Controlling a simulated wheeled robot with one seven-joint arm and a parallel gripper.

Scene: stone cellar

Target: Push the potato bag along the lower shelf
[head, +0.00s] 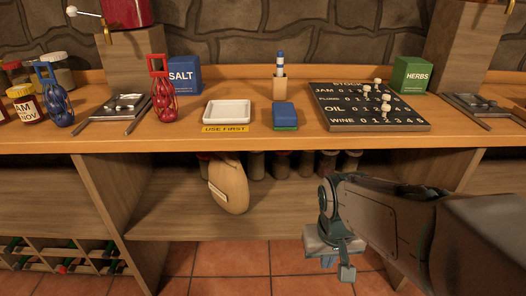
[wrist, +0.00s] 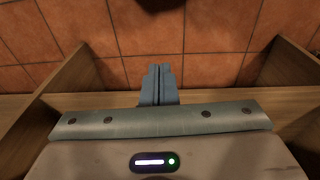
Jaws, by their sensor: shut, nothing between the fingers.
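The potato bag (head: 229,187) is a tan sack with a small pale label. In the head view it leans on the lower shelf (head: 185,213), left of the middle of the bay, its top partly hidden under the counter edge. My gripper (head: 345,271) is shut and empty. In the head view it is to the right of the bag and lower, with a clear gap between them. In the wrist view the closed grey fingers (wrist: 158,84) show against shelf wood and floor tiles. I cannot make out the bag there.
Several dark jars (head: 281,165) stand behind and right of the bag. A wooden upright (head: 118,200) bounds the bay on the left. The counter (head: 220,141) overhangs the shelf, carrying a white tray (head: 227,112) and a stock board (head: 350,107). A dark shape (wrist: 160,4) at the wrist view's top is unclear.

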